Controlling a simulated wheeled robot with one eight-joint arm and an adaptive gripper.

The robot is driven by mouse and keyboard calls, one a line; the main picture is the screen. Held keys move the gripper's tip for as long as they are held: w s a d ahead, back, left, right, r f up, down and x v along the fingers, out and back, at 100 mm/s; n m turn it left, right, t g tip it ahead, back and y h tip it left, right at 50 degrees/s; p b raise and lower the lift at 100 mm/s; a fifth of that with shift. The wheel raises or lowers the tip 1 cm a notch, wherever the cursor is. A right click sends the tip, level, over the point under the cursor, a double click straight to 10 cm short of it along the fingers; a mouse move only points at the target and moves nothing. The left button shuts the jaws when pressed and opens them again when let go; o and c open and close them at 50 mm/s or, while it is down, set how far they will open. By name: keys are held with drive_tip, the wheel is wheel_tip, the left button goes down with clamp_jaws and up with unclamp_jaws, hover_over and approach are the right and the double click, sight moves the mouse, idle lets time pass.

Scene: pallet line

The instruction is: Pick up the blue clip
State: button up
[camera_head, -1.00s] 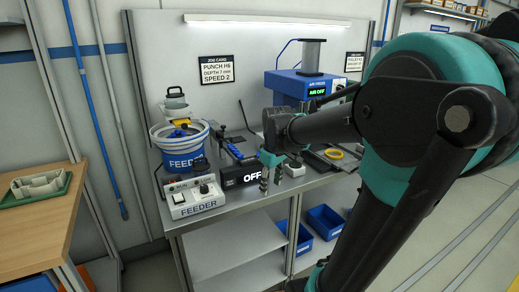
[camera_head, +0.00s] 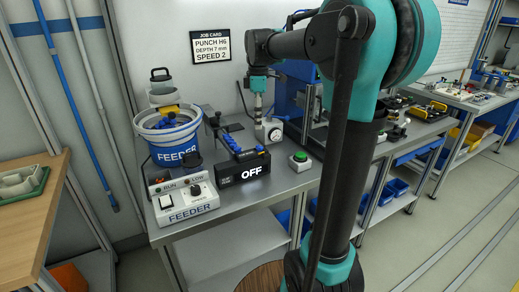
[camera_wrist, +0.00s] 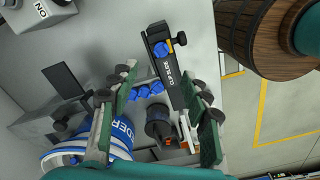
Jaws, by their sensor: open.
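Several small blue pieces look like clips, but I cannot tell which one is the task's blue clip. In the wrist view a short row of blue pieces (camera_wrist: 149,89) shows between my fingers. In the head view, blue pieces (camera_head: 231,143) lie on the dark feeder track, and more blue pieces (camera_head: 166,123) sit in the feeder bowl (camera_head: 175,153).
The FEEDER control box (camera_head: 185,203) stands at the bench's front left. A round gauge (camera_head: 268,132) stands close to my gripper. A blue press (camera_head: 298,92) stands behind.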

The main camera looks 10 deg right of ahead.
sight(259, 146)
wheel_tip(259, 146, down, 10)
drive_tip(key=shift+s+d, duration=0.1)
idle(0.4)
drive_tip(key=c, duration=0.8)
